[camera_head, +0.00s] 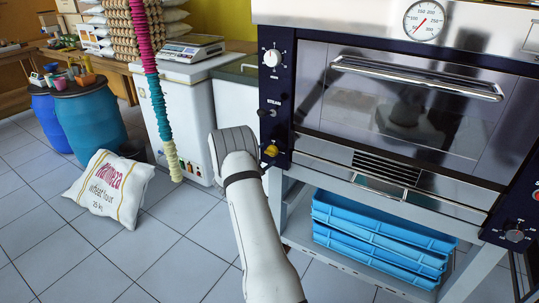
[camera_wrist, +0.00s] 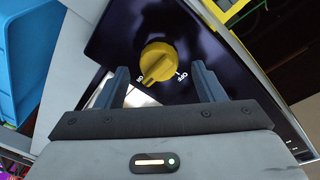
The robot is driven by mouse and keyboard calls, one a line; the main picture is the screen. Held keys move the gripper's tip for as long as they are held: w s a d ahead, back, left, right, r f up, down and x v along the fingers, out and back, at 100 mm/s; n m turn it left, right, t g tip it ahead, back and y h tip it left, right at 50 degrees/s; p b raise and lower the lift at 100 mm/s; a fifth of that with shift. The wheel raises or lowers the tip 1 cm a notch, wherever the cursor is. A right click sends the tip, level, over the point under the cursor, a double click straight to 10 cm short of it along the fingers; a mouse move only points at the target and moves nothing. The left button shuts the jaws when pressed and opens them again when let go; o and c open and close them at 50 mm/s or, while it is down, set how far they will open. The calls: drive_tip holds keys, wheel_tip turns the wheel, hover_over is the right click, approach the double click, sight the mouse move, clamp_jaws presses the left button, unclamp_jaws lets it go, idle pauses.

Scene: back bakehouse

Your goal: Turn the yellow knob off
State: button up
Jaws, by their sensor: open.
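The yellow knob (camera_head: 271,151) sits low on the dark control panel at the left of the oven door. In the wrist view the yellow knob (camera_wrist: 158,63) is round with a raised grip bar, and small white marks lie on the panel below it at both sides. The bar slants toward the lower-left mark. My gripper (camera_wrist: 163,80) is open, with one finger on each side of the knob and slightly below it in the picture; I see no contact. In the head view my arm (camera_head: 250,215) reaches up beside the panel, and the fingers are hidden.
A white knob (camera_head: 272,58) and a dark knob (camera_head: 271,113) are above on the same panel. Blue crates (camera_head: 375,240) are stacked under the oven. A flour sack (camera_head: 108,190) lies on the tiled floor at left. A multicoloured hanging strand (camera_head: 153,85) is left of my arm.

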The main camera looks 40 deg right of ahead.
drive_tip(key=shift+x, duration=1)
drive_tip(key=shift+c, duration=0.3)
